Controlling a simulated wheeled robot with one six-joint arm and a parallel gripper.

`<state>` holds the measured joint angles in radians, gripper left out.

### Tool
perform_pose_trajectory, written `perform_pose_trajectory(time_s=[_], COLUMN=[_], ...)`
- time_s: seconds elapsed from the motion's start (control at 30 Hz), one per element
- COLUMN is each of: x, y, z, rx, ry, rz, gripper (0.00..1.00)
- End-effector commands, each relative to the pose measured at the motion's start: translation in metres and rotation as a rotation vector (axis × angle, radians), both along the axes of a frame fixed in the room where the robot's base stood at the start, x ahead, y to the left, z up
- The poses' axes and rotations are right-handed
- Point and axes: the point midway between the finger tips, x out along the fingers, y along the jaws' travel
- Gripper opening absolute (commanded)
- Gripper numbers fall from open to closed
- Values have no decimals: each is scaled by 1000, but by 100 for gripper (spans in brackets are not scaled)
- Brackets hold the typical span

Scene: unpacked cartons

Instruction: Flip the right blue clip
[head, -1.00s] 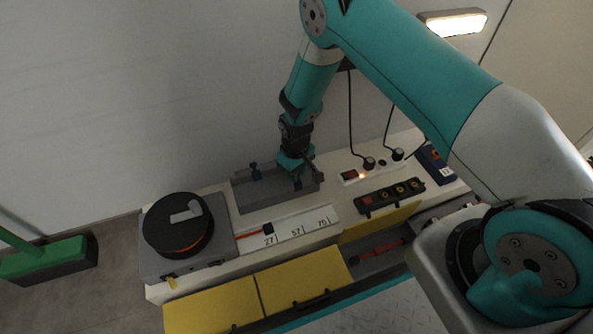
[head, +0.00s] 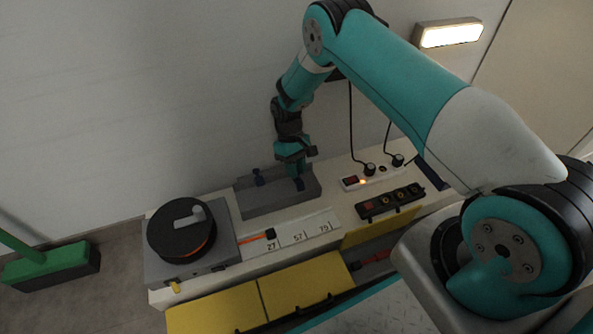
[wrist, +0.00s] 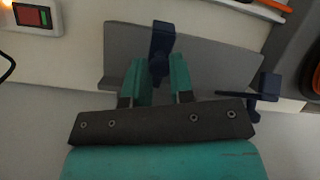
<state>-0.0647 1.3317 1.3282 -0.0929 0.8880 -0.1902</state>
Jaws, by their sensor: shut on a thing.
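The grey holder (head: 250,206) lies on the bench against the wall and carries two dark blue clips. The right blue clip (head: 299,184) is at its right part, just under my gripper (head: 297,174). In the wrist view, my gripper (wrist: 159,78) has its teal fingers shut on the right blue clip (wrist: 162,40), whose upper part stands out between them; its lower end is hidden. The left blue clip (head: 258,177) stands apart at the holder's other end. It also shows in the wrist view (wrist: 267,86) at right.
A power strip (head: 381,171) with plugged cables lies right of the holder, with a black socket block (head: 390,202) in front. A black spool (head: 181,231) sits on a grey box at left. Yellow lids (head: 213,307) line the front.

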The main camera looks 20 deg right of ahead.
Motion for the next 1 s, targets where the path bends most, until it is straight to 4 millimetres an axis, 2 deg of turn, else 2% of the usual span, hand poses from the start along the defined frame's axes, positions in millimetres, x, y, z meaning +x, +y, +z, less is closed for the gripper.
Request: perform_pose_trajectory(time_s=[0.23, 0.27, 0.3, 0.37, 0.63, 0.73, 0.87, 1.0], x=[0, 0, 0, 0, 0, 0, 1, 1], y=[-1, -1, -1, -1, -1, -1, -1, -1], z=[0, 0, 0, 0, 1, 8, 31, 66], rx=[-3, -3, -3, -3, -1, -1, -2, -2], ry=[-1, -1, -1, -1, -1, -1, -3, -4], rz=[-2, -2, -2, -2, -2, -2, -2, -3], gripper=[0, 27, 36, 48, 48, 48, 48, 48])
